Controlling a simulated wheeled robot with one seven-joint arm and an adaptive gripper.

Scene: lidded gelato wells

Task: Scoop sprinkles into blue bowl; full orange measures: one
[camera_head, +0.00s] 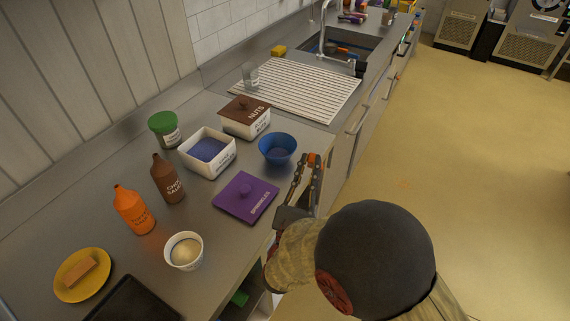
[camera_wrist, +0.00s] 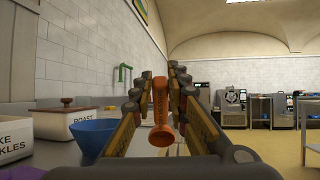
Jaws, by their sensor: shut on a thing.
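My gripper (camera_head: 306,166) is shut on the orange measure (camera_wrist: 160,104), above the counter's right edge and just right of the blue bowl (camera_head: 278,149). In the wrist view the measure stands upright between the fingers, its wider end low; I cannot see into it. The blue bowl, also in the wrist view (camera_wrist: 91,137), stands on the counter and looks empty. The white sprinkles well (camera_head: 220,165) is open, with blue-violet contents, left of the bowl. Its purple sprinkles lid (camera_head: 262,189) lies flat on the counter in front of the bowl.
The nuts well (camera_head: 245,118), lidded in brown, stands behind the bowl. A green-capped jar (camera_head: 165,129), brown bottle (camera_head: 168,179), orange bottle (camera_head: 133,210), white cup (camera_head: 184,251) and yellow plate (camera_head: 67,287) stand left. A ribbed drainboard (camera_head: 299,88) and sink lie beyond.

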